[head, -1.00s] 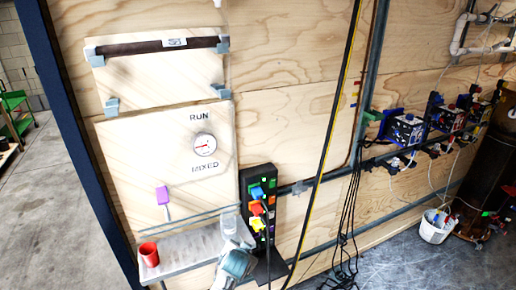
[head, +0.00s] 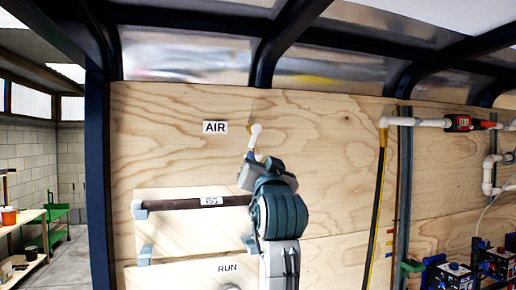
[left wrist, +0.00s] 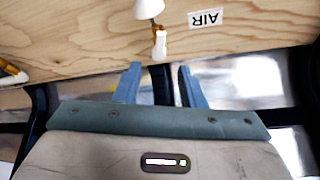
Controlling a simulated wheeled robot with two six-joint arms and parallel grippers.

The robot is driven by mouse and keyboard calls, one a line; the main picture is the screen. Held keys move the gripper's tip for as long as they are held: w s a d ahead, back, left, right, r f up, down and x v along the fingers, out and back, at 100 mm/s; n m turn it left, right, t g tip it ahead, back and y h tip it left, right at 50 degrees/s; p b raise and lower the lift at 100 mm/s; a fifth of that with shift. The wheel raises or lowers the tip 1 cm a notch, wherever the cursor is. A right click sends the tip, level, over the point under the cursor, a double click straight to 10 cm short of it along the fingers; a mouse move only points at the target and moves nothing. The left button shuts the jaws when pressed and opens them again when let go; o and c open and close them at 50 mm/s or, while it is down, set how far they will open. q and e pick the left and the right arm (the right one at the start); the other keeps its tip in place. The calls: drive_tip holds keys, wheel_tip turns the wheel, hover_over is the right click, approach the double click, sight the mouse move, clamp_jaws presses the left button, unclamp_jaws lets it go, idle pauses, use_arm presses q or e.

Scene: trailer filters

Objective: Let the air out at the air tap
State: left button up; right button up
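The air tap (head: 255,136) is a small white fitting on the plywood wall, just right of the AIR label (head: 215,127). In the left wrist view, a white lever-like piece (left wrist: 160,44) hangs by a brass-coloured part below a rounded white end (left wrist: 149,8). My left gripper (head: 252,158) is raised just below the tap in the head view. In the left wrist view its two blue-grey fingers (left wrist: 158,72) are apart, with nothing between them; the white piece is just beyond the tips. The wrist view shows the label upside down (left wrist: 206,18). My right gripper is not in view.
A dark bar on a wooden board (head: 180,203) is below the label. The RUN panel (head: 228,268) is lower. The wall around the tap is mostly clear.

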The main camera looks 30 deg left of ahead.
sight(253, 142)
use_arm(q)
drive_tip(key=p+x, duration=0.2)
drive_tip(key=x, duration=0.1)
drive_tip(key=p+x, duration=0.1)
drive_tip(key=x, duration=0.2)
drive_tip(key=p+x, duration=0.2)
drive_tip(key=x, duration=0.1)
drive_tip(key=shift+a+r+p, duration=0.15)
drive_tip(key=shift+r+p, duration=0.2)
drive_tip(key=shift+w+a+r+p, duration=0.15)
drive_tip(key=shift+w+a+p, duration=0.2)
drive_tip(key=shift+w, duration=0.3)
drive_tip(key=shift+a, duration=0.1)
clamp_jaws()
